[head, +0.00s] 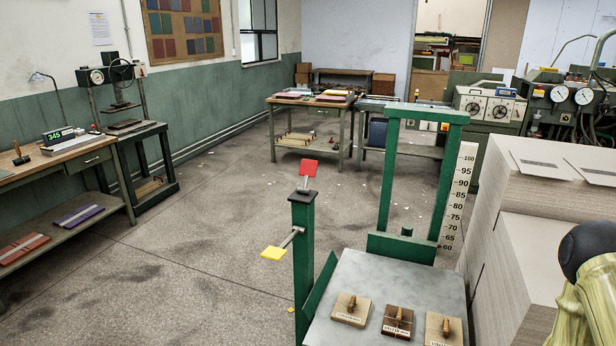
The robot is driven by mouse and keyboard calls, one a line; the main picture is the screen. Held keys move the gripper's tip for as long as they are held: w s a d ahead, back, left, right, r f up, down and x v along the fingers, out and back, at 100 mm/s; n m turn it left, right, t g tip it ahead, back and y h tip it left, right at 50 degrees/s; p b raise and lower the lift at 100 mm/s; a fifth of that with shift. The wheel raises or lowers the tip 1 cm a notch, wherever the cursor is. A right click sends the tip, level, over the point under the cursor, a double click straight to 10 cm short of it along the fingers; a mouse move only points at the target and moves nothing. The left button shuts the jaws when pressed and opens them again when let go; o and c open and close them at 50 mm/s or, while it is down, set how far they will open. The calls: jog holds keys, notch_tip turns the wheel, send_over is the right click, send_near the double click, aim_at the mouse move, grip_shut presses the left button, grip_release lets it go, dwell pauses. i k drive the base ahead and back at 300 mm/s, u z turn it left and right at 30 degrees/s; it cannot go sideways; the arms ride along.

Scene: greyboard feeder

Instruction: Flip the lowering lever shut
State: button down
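A green post (304,260) stands at the front left of the feeder. It carries two levers. One has a red paddle (309,169) and points up from the top of the post, tilted slightly right. The other has a yellow paddle (273,253) and sticks out to the left, lower down. I see no label telling which is the lowering lever. My gripper is not visible. A pale yellow and dark part at the right edge looks like my arm, and nothing of it touches either lever.
The grey feeder table (355,275) holds several wooden blocks with handles. A green frame (387,180) rises behind it, beside a number scale (459,195). Stacked greyboard (540,230) crowds the right. The floor left of the post is open up to the workbench (75,165).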

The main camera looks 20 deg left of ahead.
aim_at(308, 168)
jog(key=k, duration=0.2)
jog(key=u, duration=0.7)
jog(key=i, duration=0.5)
